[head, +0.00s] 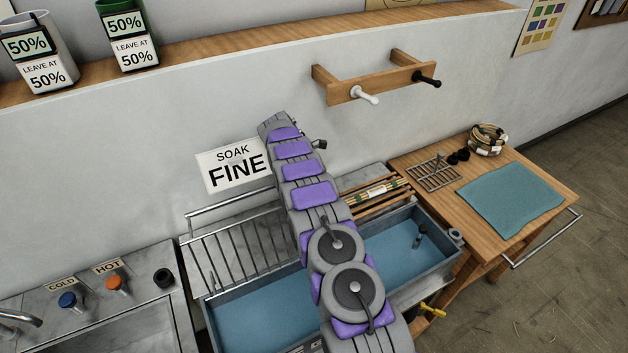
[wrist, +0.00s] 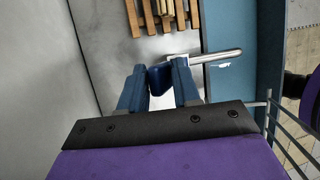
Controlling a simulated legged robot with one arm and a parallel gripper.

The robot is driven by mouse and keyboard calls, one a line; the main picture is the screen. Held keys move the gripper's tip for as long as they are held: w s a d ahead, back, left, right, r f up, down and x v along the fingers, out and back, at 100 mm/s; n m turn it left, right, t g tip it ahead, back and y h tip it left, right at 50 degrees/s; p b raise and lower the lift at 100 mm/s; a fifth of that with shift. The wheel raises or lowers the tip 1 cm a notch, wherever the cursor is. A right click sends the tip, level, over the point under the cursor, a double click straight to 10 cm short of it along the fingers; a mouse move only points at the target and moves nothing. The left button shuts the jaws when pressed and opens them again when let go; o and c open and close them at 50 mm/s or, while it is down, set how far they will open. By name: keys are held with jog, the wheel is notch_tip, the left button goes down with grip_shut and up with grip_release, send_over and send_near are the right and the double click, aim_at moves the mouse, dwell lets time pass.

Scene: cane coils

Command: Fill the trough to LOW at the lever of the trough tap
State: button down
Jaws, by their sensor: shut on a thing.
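The trough (head: 262,318) is a grey metal basin with a flat blue inside, partly hidden behind my arm in the head view. I cannot tell whether the blue is water or bare lining. Part of the trough shows at the right of the wrist view (wrist: 230,60). The tap's chrome spout (wrist: 217,57) points right over the trough edge; no stream of water is visible from it. My gripper (wrist: 162,70) has blue fingers shut on the tap's blue lever (wrist: 161,82). The gripper and tap are hidden in the head view. No LOW mark is readable.
A wire rack (head: 240,250) stands left of my arm. Slats with a cane bundle (head: 378,190) lie behind the trough. A dark upright post (head: 421,236) stands in its right end. A wooden table (head: 420,165) is at right. Cold (head: 68,300) and hot (head: 118,284) knobs are at left.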

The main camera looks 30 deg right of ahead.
jog(key=shift+d+f, duration=0.15)
jog(key=shift+f, duration=0.1)
jog(key=c, duration=1.2)
grip_release()
jog(key=shift+o, duration=0.4)
jog(key=shift+w+d+f, duration=0.25)
jog(key=shift+w+f, duration=0.05)
jog(key=shift+s+r, duration=0.1)
jog(key=shift+r, duration=0.05)
jog(key=shift+a, duration=0.35)
jog(key=shift+r, duration=0.1)
